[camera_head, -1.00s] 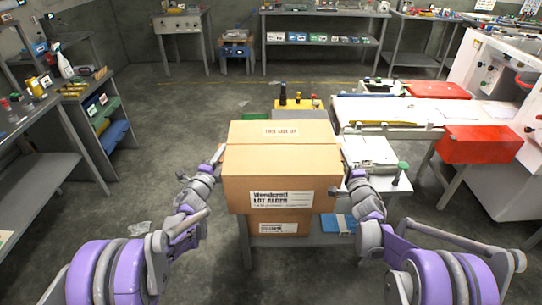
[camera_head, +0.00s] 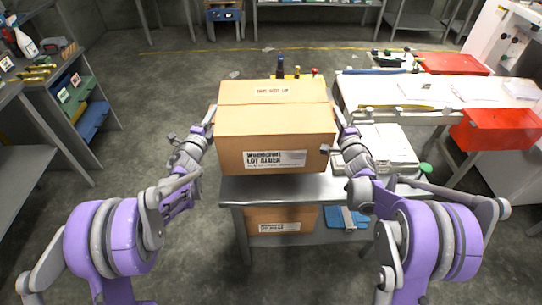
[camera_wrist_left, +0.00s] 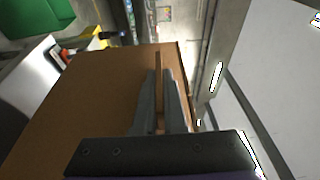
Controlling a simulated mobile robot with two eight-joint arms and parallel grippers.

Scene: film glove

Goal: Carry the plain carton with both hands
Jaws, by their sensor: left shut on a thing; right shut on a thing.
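The plain brown carton (camera_head: 275,130) is in the middle of the head view, upright, with a white label on its front face. It is over the grey table (camera_head: 232,190); I cannot tell whether its base touches the top. My left gripper (camera_head: 209,118) is shut on its left side and my right gripper (camera_head: 340,118) is shut on its right side. The fingertips are largely hidden by the carton in the head view. In the left wrist view, the left gripper's fingers (camera_wrist_left: 162,95) lie close together against the brown carton (camera_wrist_left: 95,100).
A second carton (camera_head: 280,217) and a blue item (camera_head: 347,220) are under the table top. A grey case (camera_head: 378,147) stands right of the carton. A white bench (camera_head: 430,92) with a red bin (camera_head: 495,132) is further right. Open floor lies at left.

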